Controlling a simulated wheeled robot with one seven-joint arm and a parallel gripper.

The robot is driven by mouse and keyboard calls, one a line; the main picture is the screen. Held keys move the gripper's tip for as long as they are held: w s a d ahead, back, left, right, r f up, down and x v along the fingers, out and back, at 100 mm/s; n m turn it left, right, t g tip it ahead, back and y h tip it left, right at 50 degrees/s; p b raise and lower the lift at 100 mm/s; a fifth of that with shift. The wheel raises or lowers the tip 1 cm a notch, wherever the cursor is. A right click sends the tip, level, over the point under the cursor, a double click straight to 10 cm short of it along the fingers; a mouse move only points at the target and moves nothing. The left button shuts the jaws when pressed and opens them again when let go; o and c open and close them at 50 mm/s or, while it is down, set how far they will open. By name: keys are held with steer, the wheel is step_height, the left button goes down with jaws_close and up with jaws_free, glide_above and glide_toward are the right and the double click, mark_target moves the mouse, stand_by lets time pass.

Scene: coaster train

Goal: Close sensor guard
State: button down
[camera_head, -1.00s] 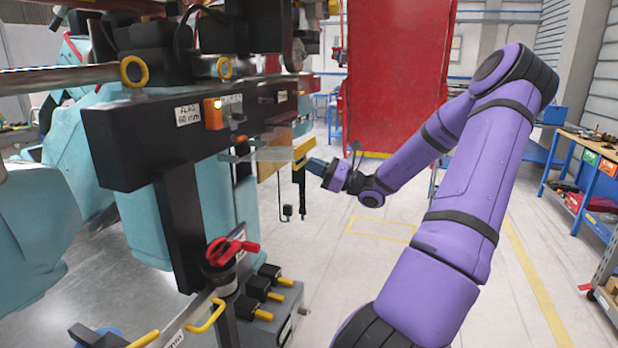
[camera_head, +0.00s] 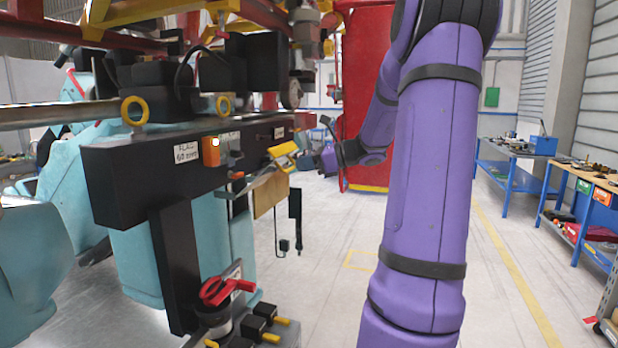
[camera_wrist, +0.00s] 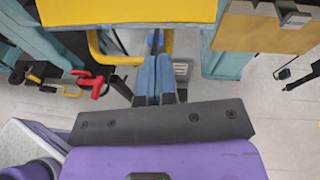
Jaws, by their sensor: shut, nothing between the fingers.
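The sensor guard appears to be the yellow, tilted plate (camera_head: 281,149) at the right end of the black beam. In the wrist view a yellow plate (camera_wrist: 125,11) fills the top edge, with a yellow loop handle (camera_wrist: 97,47) below it. My gripper (camera_head: 308,161) is to the right of the guard.
A tan panel (camera_head: 270,194) hangs below the guard, beside a dark hanging piece with a cable (camera_head: 296,212). The black beam (camera_head: 130,165) carries an orange lit switch (camera_head: 211,152). A red-handled knob (camera_head: 222,290) stands below. Open floor lies to the right, before blue workbenches (camera_head: 505,165).

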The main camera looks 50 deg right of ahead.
steer(key=w+a+r+g, duration=0.1)
steer(key=w+r+g, duration=0.1)
steer(key=w+r+g+h, duration=0.1)
steer(key=w+r+g, duration=0.1)
steer(key=w+a+r+g+h, duration=0.1)
steer(key=w+r+g, duration=0.1)
steer(key=r, duration=0.1)
steer(key=shift+w+a, duration=0.3)
steer(key=shift+w+a+r+g+h, duration=0.15)
steer(key=shift+w+r+g+h, duration=0.2)
steer(key=shift+w, duration=0.2)
steer(key=shift+w+a+r, duration=0.25)
steer(key=shift+w+r, duration=0.05)
steer(key=shift+w, duration=0.4)
